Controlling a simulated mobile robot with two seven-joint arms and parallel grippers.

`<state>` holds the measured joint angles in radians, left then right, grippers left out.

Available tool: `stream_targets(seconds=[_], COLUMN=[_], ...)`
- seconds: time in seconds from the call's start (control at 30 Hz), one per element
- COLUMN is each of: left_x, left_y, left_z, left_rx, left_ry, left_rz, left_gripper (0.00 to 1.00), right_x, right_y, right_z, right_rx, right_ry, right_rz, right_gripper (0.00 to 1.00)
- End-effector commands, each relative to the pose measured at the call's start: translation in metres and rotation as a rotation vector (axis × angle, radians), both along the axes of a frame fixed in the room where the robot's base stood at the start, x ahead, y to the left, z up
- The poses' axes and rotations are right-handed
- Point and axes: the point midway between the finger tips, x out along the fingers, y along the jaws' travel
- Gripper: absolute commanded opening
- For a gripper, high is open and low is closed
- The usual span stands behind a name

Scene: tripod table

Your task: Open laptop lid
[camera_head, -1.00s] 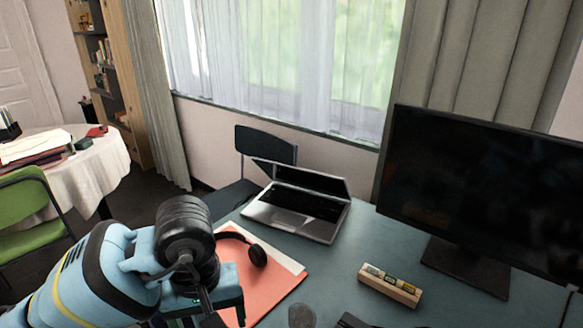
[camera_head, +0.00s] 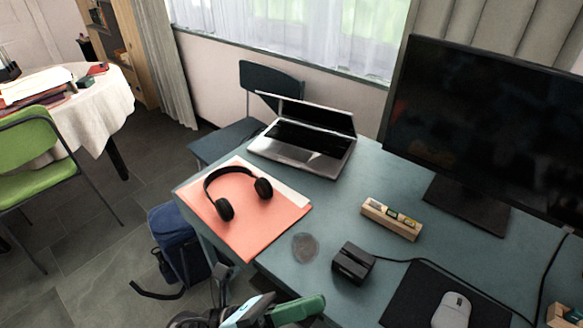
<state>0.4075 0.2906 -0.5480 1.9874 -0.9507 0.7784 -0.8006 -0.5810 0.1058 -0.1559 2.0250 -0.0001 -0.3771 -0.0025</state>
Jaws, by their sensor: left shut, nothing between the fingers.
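The silver laptop (camera_head: 290,153) sits on the blue-grey table near its window-side edge. Its lid (camera_head: 318,113) is partly raised, with the dark inner side facing me and the keyboard showing below it. My left gripper (camera_head: 222,273) is low at the bottom of the picture, near the table's front edge and well away from the laptop. It is shut and empty; part of it is cut off by the picture's lower edge. My right gripper is not in view.
Headphones (camera_head: 225,208) lie on a coral folder (camera_head: 252,238) between my left gripper and the laptop. A monitor (camera_head: 480,130), wooden block (camera_head: 391,218), black box (camera_head: 353,262) and mouse (camera_head: 452,310) are to the right. A chair (camera_head: 228,142) stands behind; a blue bag (camera_head: 178,240) is below left.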

Motion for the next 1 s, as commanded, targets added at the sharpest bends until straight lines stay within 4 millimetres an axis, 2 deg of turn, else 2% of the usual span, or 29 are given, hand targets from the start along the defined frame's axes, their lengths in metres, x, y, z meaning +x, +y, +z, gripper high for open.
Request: stream_targets(seconds=[0.03, 0.17, 0.27, 0.3, 0.37, 0.4, 0.47, 0.5, 0.6, 0.7, 0.8, 0.9, 1.0], left_x=[0.007, 0.022, 0.019, 0.013, -0.004, -0.019, -0.047, -0.069, -0.124, -0.172, -0.204, -0.220, -0.223], left_y=[0.012, 0.051, 0.086, 0.100, 0.121, 0.135, 0.153, 0.164, 0.186, 0.199, 0.205, 0.208, 0.209], left_z=[-0.013, -0.058, -0.110, -0.133, -0.170, -0.195, -0.230, -0.251, -0.291, -0.315, -0.327, -0.332, -0.334], left_rx=[-0.069, -0.252, -0.401, -0.465, -0.561, -0.628, -0.730, -0.796, -0.952, -1.075, -1.157, -1.198, -1.207], left_ry=[0.191, 0.673, 1.039, 1.185, 1.398, 1.538, 1.734, 1.854, 2.105, 2.280, 2.384, 2.433, 2.445], left_rz=[0.065, 0.226, 0.355, 0.408, 0.493, 0.550, 0.639, 0.696, 0.832, 0.943, 1.017, 1.055, 1.063], left_gripper=[0.00, 0.00, 0.00, 0.00, 0.00, 0.00, 0.00, 0.00, 0.00, 0.00, 0.00, 0.00, 0.00], right_x=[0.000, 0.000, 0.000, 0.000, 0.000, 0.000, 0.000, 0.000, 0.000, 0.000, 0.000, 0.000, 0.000], right_y=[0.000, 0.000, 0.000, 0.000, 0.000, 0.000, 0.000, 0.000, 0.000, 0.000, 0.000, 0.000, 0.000], right_z=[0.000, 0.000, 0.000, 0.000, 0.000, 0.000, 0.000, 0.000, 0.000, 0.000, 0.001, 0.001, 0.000], right_rx=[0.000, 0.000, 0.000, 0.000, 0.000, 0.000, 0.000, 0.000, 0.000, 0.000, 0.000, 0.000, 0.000], right_ry=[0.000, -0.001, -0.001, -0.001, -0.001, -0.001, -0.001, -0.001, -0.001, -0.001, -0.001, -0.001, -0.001], right_rz=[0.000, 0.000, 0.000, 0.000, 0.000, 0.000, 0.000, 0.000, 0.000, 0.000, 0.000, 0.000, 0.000], right_gripper=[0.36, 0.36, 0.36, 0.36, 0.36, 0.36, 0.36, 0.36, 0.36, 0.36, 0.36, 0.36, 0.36])
